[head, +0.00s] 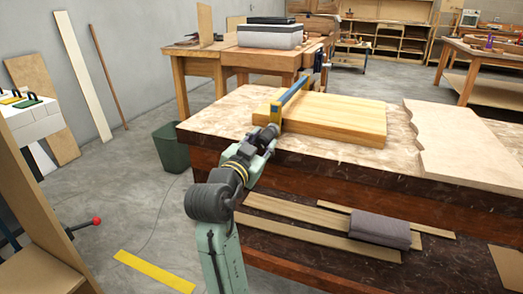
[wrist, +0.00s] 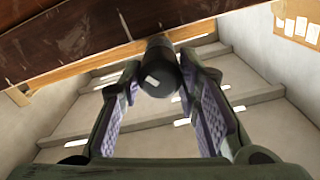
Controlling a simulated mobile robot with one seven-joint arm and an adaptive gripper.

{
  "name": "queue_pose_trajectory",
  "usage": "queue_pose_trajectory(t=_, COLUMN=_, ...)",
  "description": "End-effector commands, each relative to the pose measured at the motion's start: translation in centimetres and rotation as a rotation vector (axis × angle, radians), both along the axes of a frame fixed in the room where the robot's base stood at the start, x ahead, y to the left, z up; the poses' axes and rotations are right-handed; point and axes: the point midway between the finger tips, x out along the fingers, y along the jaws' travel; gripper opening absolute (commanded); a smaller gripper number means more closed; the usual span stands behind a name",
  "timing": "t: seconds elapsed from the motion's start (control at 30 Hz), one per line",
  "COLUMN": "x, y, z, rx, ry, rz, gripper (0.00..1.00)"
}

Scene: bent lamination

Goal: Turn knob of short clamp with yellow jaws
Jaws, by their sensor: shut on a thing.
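In the head view my gripper hides the knob.
The workbench (head: 225,118) also bears a wavy-edged plywood sheet (head: 460,140) on the right. Below, a shelf holds wood strips (head: 295,233) and a folded grey cloth (head: 380,228). A green bin (head: 170,147) stands on the floor at left.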

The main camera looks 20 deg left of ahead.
Motion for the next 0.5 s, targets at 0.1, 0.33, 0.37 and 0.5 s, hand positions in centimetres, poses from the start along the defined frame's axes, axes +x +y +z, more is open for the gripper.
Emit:
queue_pose_trajectory(t=0.1, x=0.06, y=-0.09, z=-0.3, rx=0.112, ry=-0.007, rz=-0.002, gripper=0.03)
queue_pose_trajectory(t=0.33, x=0.06, y=-0.11, z=-0.36, rx=0.33, ry=-0.014, rz=-0.002, gripper=0.03)
queue_pose_trajectory(t=0.37, x=0.07, y=-0.12, z=-0.37, rx=0.358, ry=-0.014, rz=-0.002, gripper=0.03)
queue_pose_trajectory(t=0.5, x=0.05, y=-0.11, z=-0.36, rx=0.492, ry=-0.021, rz=-0.002, gripper=0.03)
